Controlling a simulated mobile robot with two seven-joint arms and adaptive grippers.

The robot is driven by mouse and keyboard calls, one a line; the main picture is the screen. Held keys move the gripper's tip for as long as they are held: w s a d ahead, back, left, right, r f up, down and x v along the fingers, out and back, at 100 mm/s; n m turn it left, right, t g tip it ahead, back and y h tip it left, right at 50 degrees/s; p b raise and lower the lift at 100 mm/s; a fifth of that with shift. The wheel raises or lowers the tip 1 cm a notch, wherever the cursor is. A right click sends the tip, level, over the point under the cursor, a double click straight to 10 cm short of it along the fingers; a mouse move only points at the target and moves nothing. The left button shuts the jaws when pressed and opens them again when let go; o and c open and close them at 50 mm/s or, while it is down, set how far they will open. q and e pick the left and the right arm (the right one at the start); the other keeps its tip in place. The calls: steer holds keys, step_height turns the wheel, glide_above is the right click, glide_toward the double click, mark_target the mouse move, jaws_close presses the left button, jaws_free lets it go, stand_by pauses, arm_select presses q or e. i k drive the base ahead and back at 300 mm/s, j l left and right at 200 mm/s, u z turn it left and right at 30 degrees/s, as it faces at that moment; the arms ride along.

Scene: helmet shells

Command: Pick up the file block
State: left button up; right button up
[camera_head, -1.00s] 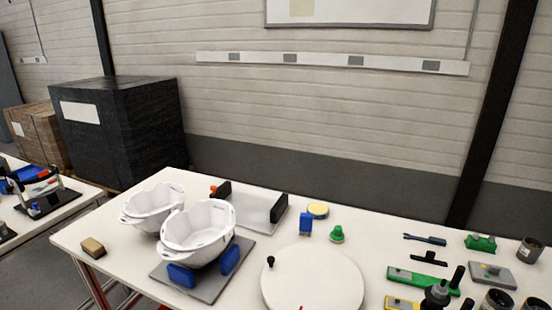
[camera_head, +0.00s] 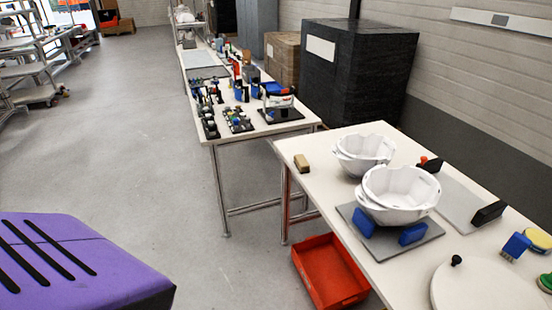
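A small tan block with a darker side (camera_head: 301,163), which looks like the file block, lies flat at the left corner of the near white table (camera_head: 338,150). Nothing touches it. Neither of my grippers is in view.
Two white helmet shells stand right of the block; the nearer shell (camera_head: 400,192) is over a grey plate (camera_head: 370,240) with blue pads. A white disc (camera_head: 485,288) is at the lower right. A red crate (camera_head: 328,270) sits under the table. The grey floor (camera_head: 150,150) at left is open.

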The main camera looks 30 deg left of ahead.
mark_target(302, 167)
steer(key=u, duration=0.9)
